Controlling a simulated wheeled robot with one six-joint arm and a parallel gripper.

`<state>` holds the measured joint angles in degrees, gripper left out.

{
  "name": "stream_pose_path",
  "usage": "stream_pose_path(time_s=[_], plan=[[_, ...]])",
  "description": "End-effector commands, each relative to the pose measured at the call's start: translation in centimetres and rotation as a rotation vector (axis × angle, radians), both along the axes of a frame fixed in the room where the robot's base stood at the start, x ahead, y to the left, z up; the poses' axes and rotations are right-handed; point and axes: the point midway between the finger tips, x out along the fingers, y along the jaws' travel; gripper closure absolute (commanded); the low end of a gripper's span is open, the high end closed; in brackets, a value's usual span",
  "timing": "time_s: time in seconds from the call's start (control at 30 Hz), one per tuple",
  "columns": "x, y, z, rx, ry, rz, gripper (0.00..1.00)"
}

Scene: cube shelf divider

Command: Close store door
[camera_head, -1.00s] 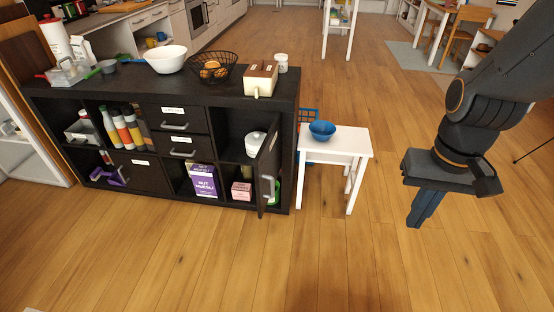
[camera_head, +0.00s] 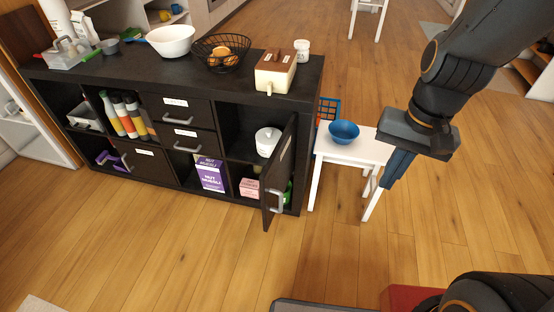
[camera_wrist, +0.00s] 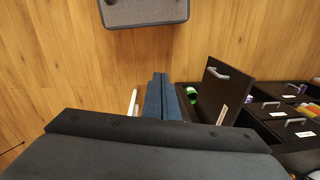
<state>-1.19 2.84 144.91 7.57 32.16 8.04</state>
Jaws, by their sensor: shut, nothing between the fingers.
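The store door (camera_head: 279,172) is a dark panel on the right end of the black cube shelf (camera_head: 185,76). It stands open, swung out toward the front, with a metal handle (camera_head: 277,201) and a white label. In the wrist view the door (camera_wrist: 219,92) is right of my gripper, its handle (camera_wrist: 218,73) near its upper edge. My gripper (camera_head: 383,184) points down in front of the white side table, to the right of the door and apart from it. Its blue fingers are together and empty; they also show in the wrist view (camera_wrist: 161,84).
A white side table (camera_head: 352,152) with a blue bowl (camera_head: 343,132) stands right of the shelf. The floor in front is clear.

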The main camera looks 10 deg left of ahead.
Motion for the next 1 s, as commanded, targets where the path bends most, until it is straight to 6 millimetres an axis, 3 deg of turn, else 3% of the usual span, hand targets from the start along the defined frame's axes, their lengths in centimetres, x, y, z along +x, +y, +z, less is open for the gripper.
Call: stream_pose_path(time_s=[0.2,0.4,0.6,0.77,1.0], plan=[[4.5,9.4,-2.2,0.175,0.094,-0.664,1.00],[7.6,16.0,-4.4,0.268,0.219,-1.227,1.00],[8.8,18.4,-5.7,0.296,0.281,-1.480,1.00],[9.1,19.0,-7.3,0.297,0.287,-1.501,1.00],[9.4,20.6,-11.6,0.296,0.286,-1.499,1.00]])
